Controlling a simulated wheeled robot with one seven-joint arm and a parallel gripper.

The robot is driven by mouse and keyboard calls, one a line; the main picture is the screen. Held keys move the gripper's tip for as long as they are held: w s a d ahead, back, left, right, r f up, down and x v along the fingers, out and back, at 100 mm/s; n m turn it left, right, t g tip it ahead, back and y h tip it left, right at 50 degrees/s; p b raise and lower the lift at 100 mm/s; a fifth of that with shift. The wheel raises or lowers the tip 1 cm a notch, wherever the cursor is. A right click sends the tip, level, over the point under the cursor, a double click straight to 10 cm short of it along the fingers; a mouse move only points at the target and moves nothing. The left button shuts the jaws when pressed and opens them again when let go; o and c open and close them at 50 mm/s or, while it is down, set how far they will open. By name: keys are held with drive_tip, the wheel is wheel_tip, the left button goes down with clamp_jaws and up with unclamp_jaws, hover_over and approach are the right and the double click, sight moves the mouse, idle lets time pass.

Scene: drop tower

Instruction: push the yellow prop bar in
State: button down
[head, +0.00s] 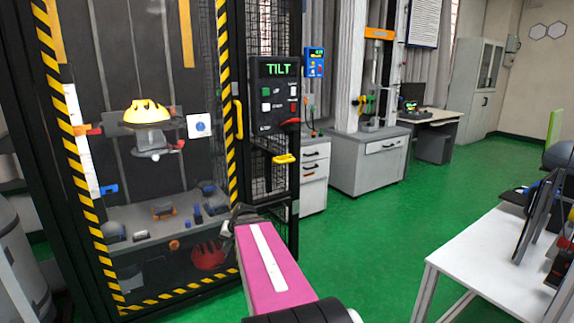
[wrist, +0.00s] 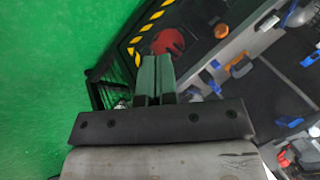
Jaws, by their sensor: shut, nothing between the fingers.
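A short yellow bar (head: 285,159), which looks like the prop bar, sticks out of the black mesh side of the drop tower, below the control panel. My gripper (head: 236,215) is low in front of the tower, below and left of this bar and apart from it. In the wrist view the two fingers of my gripper (wrist: 155,75) are together, with nothing between them. The yellow bar does not show in the wrist view.
The control panel (head: 277,95) reads "TILT". A yellow upright handle (head: 238,118) is on the tower's striped frame. Inside are a yellow dome (head: 147,111) and a red round thing (head: 208,256). A white table (head: 500,258) stands right; green floor (head: 365,225) between is clear.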

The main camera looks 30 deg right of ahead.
sight(284, 162)
drive_tip(key=w+d+r+m+t, duration=0.3)
drive_tip(key=d+r, duration=0.3)
drive_tip(key=d, duration=0.4)
drive_tip(key=w+d+r+m+t, duration=0.25)
drive_tip(key=d+r, duration=0.35)
drive_tip(key=d, duration=0.4)
drive_tip(key=s+d+r+m+t+h, duration=0.1)
drive_tip(key=d+r+m+t, duration=0.1)
drive_tip(key=d+r, duration=0.4)
drive_tip(key=s+d+r+m+t+h, duration=0.2)
drive_tip(key=d+r, duration=0.4)
drive_tip(key=d, duration=0.5)
drive_tip(key=m+t, duration=0.1)
drive_tip(key=m, duration=0.1)
drive_tip(key=shift+s+d+m, duration=0.15)
drive_tip(key=shift+d+m, duration=0.15)
drive_tip(key=shift+m, duration=0.05)
drive_tip(key=shift+t, duration=0.25)
drive_tip(key=x, duration=1.4)
drive_tip(key=shift+d, duration=0.15)
